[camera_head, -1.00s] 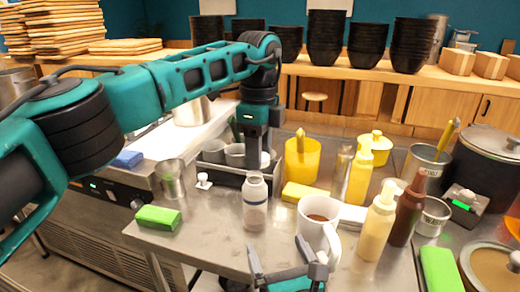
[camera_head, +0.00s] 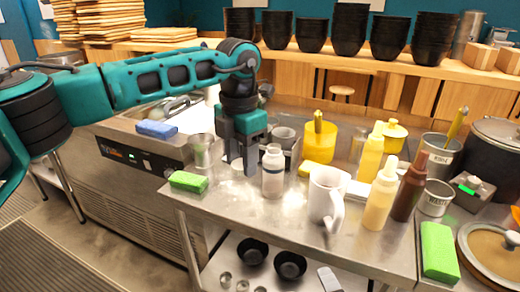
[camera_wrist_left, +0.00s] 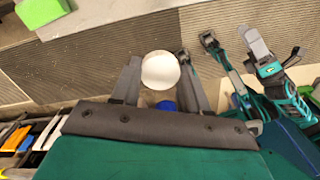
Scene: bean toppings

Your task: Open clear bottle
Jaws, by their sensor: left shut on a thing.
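The clear bottle (camera_head: 272,172), with a pale top, stands upright on the steel table in the head view. My left gripper (camera_head: 243,168) points down just left of and behind it, low over the table. In the left wrist view a round white thing (camera_wrist_left: 161,70), like a cap or small knob, sits between the left fingertips (camera_wrist_left: 160,76), which are shut on it. In the head view this thing is mostly hidden by the fingers. My right gripper is outside the head view. Teal and grey arm parts show at the upper right of the wrist view, too unclear to judge.
A white mug (camera_head: 326,197) and a cream squeeze bottle (camera_head: 380,197) stand right of the clear bottle. A green sponge (camera_head: 188,181) and a metal cup (camera_head: 202,150) are to the left. A yellow container (camera_head: 319,143) stands behind. The table front is clear.

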